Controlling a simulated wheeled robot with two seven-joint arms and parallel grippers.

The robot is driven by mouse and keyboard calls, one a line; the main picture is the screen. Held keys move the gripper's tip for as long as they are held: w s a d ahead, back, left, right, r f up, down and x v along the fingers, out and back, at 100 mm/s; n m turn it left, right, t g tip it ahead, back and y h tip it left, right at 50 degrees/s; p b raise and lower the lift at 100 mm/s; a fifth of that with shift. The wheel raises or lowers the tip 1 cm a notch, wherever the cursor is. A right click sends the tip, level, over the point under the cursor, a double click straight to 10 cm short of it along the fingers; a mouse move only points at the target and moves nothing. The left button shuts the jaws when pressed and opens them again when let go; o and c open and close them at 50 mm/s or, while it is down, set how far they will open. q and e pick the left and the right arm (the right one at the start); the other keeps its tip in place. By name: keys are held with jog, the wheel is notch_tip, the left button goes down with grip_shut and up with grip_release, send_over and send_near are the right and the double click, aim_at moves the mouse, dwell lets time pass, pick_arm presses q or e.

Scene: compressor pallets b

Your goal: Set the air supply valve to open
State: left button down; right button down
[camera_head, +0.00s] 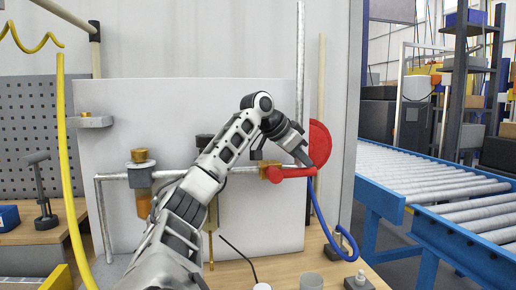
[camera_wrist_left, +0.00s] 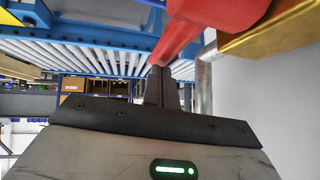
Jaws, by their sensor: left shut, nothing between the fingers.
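The valve has a brass body (camera_head: 271,173) on a horizontal grey pipe, with a red handle (camera_head: 292,172) reaching right from it, roughly in line with the pipe. My left gripper (camera_head: 306,161) is at the handle's right part, just above it in the head view. In the left wrist view its shut fingers (camera_wrist_left: 163,85) are empty, with their tips close to the red handle (camera_wrist_left: 225,22); I cannot tell whether they touch. The brass body (camera_wrist_left: 282,32) shows at the upper right there. My right gripper is not in view.
A red disc (camera_head: 321,140) stands behind the gripper, and a blue hose (camera_head: 325,222) hangs below it. A brass-topped filter unit (camera_head: 140,173) is on the pipe at left. A white panel (camera_head: 260,225) is behind. A roller conveyor (camera_head: 430,185) lies at right.

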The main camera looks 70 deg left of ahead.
pick_arm(q)
jog(key=shift+w+f, duration=0.1)
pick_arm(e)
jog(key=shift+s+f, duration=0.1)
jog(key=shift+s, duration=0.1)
